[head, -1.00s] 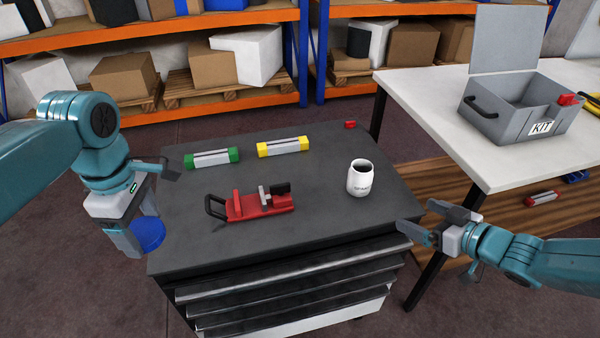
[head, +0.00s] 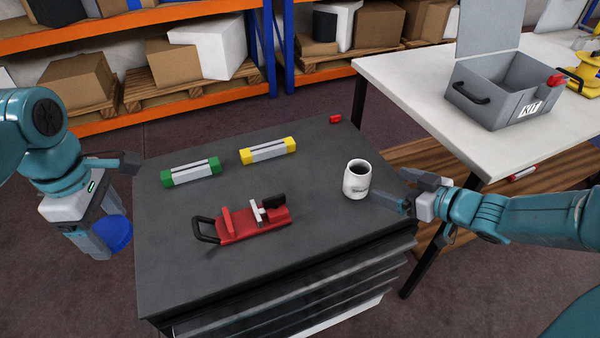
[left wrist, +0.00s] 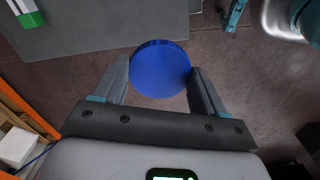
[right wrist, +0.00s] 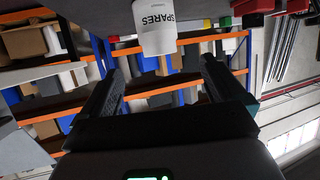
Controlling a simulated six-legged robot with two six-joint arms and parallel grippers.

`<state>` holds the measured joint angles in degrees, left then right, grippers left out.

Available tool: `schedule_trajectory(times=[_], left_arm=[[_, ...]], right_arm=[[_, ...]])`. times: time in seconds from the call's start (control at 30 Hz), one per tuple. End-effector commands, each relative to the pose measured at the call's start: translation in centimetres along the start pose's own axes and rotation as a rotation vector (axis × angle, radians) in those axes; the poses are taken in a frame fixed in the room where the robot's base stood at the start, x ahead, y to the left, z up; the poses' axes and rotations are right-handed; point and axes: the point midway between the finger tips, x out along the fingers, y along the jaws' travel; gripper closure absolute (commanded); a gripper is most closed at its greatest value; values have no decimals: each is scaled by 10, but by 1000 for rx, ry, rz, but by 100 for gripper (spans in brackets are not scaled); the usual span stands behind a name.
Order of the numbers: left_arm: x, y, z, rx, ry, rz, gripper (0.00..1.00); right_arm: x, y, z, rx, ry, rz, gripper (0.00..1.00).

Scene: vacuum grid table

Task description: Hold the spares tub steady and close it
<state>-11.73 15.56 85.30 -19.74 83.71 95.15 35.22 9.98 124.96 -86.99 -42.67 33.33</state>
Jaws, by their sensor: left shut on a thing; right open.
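The spares tub (head: 357,180) is a white, round, open-topped tub standing upright near the right edge of the dark cabinet top. Its SPARES lettering shows in the right wrist view (right wrist: 158,28). A round blue lid (head: 117,235) is held by my left gripper (head: 98,245), off the cabinet's left side. In the left wrist view the lid (left wrist: 160,68) sits between the two fingers. My right gripper (head: 395,192) is open and empty, just right of the tub, with its fingers pointing toward it. I cannot tell whether a finger touches the tub.
A red clamp-like fixture (head: 245,222) lies mid-cabinet (head: 300,255). Behind it are a green-ended block (head: 190,173) and a yellow-ended block (head: 268,151). A small red piece (head: 335,119) lies at the back. A grey KIT box (head: 505,95) stands on the white table (head: 410,85).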

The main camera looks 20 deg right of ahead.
Motion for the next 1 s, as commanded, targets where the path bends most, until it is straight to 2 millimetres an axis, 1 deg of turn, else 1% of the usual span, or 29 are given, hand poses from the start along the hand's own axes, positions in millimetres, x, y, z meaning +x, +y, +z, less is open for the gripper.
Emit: schedule_trajectory(times=[0.23,0.33,0.43,0.6,0.7,0.8,1.0], left_arm=[[1,-4,2,0,0,-1,56],[2,-4,2,1,0,-1,56],[8,-4,2,1,0,-1,56],[16,-4,1,1,0,-1,56],[18,-3,0,1,0,-1,56],[19,-2,0,1,0,-1,56],[18,-1,-1,1,0,-1,56]], right_arm=[[-4,0,2,1,0,0,3],[-1,-1,3,1,0,-1,3],[14,-2,5,1,1,-4,3],[47,-3,5,0,0,-4,3],[60,-2,4,1,0,-3,3],[66,-2,2,0,0,-1,3],[68,-2,1,0,0,0,3]])
